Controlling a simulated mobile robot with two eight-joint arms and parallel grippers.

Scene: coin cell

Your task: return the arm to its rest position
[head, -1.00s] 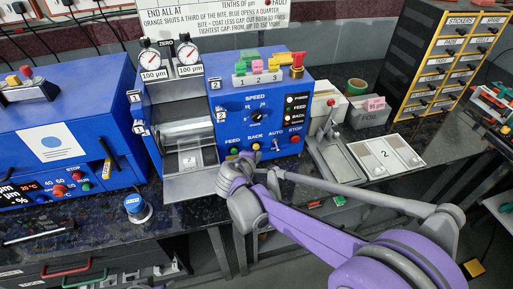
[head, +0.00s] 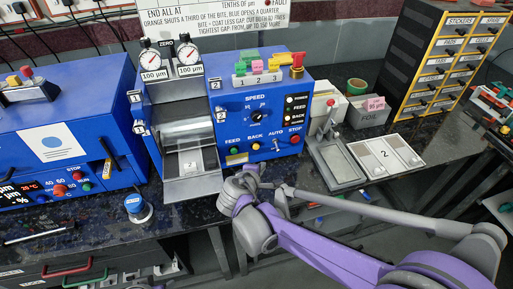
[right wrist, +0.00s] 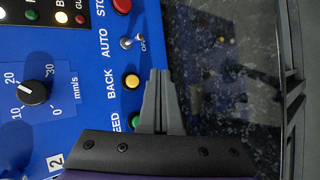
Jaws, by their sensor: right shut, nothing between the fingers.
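My right arm (head: 310,245), purple and grey, reaches in from the lower right of the head view. Its right gripper (head: 248,172) is in front of the lower edge of the blue machine (head: 290,100), below the FEED and BACK buttons. In the right wrist view the dark grey fingers (right wrist: 160,78) are together, with nothing between them. They appear over the panel's edge, beside the yellow BACK button (right wrist: 132,81), and partly cover the green FEED button (right wrist: 136,121). I cannot tell the exact gap to the panel. My left gripper is not in view.
A metal tray (head: 192,187) sticks out from the blue machine. A blue-capped jar (head: 136,205) stands left. Dark bench top (head: 445,150) is bare at the right.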

